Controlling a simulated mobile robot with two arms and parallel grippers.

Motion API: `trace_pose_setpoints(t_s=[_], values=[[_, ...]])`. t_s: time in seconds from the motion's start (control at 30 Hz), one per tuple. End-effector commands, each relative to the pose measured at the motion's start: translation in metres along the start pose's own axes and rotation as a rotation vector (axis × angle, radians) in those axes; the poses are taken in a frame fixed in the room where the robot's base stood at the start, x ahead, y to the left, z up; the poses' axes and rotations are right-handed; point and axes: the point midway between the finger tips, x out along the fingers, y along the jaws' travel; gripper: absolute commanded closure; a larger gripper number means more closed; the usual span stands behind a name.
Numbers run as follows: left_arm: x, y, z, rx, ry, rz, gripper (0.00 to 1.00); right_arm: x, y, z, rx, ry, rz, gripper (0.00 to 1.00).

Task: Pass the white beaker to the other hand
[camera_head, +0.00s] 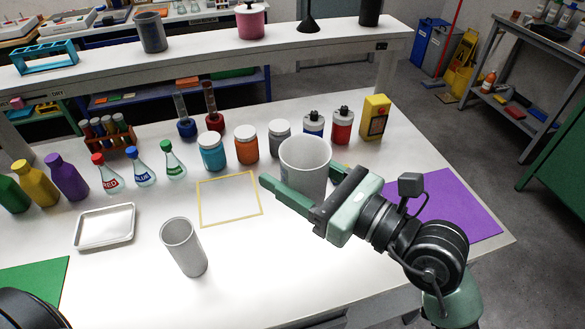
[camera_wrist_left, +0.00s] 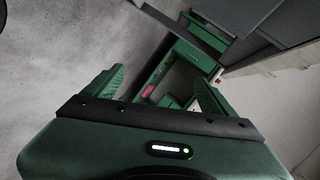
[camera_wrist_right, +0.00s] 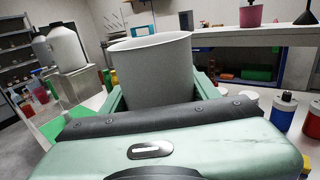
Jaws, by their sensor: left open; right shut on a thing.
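The white beaker (camera_head: 306,160) is upright in my right gripper (camera_head: 303,182), which is shut around its sides above the right part of the table. In the right wrist view the beaker (camera_wrist_right: 152,70) stands between the two green fingers, its rim up and its inside hidden. My left gripper (camera_wrist_left: 160,82) is open and empty in the left wrist view, with floor and green furniture beyond it. The left gripper's fingers do not show in the head view.
A grey-white cup (camera_head: 184,248) stands on the table near the front. A metal tray (camera_head: 104,227), a yellow-taped square (camera_head: 229,199) and a purple mat (camera_head: 450,205) lie around it. Bottles, flasks and jars (camera_head: 246,145) line the back. The front middle is clear.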

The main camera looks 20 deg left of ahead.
Motion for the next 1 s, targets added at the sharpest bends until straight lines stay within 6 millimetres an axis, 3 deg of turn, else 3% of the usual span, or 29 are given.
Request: trace_pose_setpoints(t_s=[0.03,0.1,0.27,0.5,0.7,0.8,1.0], values=[[-0.014,0.028,0.004,-0.045,-0.016,0.057,0.14,0.000,0.000,0.000,0.000,0.000,0.000,0.78],[-0.031,0.062,0.012,-0.114,-0.042,0.126,0.14,0.000,0.000,0.000,0.000,0.000,0.000,0.78],[-0.058,0.134,0.050,-0.304,-0.145,0.271,0.14,0.000,0.000,0.000,0.000,0.000,0.000,0.78],[-0.078,0.220,0.147,-0.678,-0.425,0.395,0.14,0.000,0.000,0.000,0.000,0.000,0.000,0.78],[-0.114,0.284,0.220,-1.059,-0.744,0.413,0.14,0.000,0.000,0.000,0.000,0.000,0.000,0.78],[-0.136,0.311,0.242,-1.240,-0.902,0.390,0.14,0.000,0.000,0.000,0.000,0.000,0.000,0.78],[-0.164,0.340,0.259,-1.464,-1.103,0.333,0.14,0.000,0.000,0.000,0.000,0.000,0.000,0.78]])
